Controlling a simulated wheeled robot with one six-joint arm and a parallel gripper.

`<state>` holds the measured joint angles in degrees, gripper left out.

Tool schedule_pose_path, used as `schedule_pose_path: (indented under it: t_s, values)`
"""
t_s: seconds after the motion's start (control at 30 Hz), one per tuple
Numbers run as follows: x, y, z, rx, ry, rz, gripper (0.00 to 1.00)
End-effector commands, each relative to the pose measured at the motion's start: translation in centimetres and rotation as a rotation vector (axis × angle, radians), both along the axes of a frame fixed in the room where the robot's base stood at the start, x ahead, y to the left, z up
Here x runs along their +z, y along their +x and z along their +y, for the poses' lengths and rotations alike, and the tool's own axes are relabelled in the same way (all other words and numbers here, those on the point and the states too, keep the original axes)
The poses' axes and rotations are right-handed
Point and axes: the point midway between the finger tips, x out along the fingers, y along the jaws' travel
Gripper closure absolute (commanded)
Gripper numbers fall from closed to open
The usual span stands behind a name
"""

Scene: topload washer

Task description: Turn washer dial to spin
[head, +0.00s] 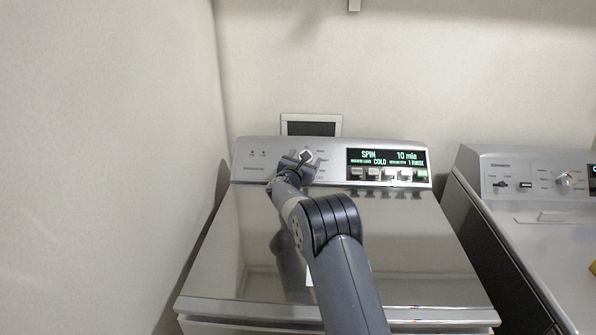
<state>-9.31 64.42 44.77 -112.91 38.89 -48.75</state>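The topload washer (400,257) stands in the middle with its shiny lid shut. Its control panel (254,165) runs along the back edge. The lit display (388,158) on it reads SPIN, 10 min and COLD. The dial (307,156) sits left of the display, among small printed labels, and is partly hidden by my gripper. My gripper (300,160) is at the dial, at the far end of my arm. It is too small and too covered by the arm to tell whether its fingers are open or shut, or touch the dial.
A second machine (525,220) with its own knob (565,179) stands close on the right, with a narrow gap between. A wall is close on the left. A small framed panel (311,117) is on the wall behind the washer. Several buttons (388,174) sit below the display.

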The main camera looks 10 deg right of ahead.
Motion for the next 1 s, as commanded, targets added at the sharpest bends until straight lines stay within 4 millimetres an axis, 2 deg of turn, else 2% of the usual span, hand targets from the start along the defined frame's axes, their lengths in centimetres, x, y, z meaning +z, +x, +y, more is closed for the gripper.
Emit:
schedule_pose_path:
  t_s: [0.3,0.5,0.7,1.0]
  values:
    - [0.0,-4.5,2.3,0.003,0.000,-0.001,0.30]
    - [0.1,-6.8,3.4,0.002,0.001,-0.001,0.30]
    - [0.2,-7.9,3.9,0.001,-0.001,-0.001,0.30]
    - [0.2,-7.9,3.9,0.001,-0.001,-0.001,0.30]
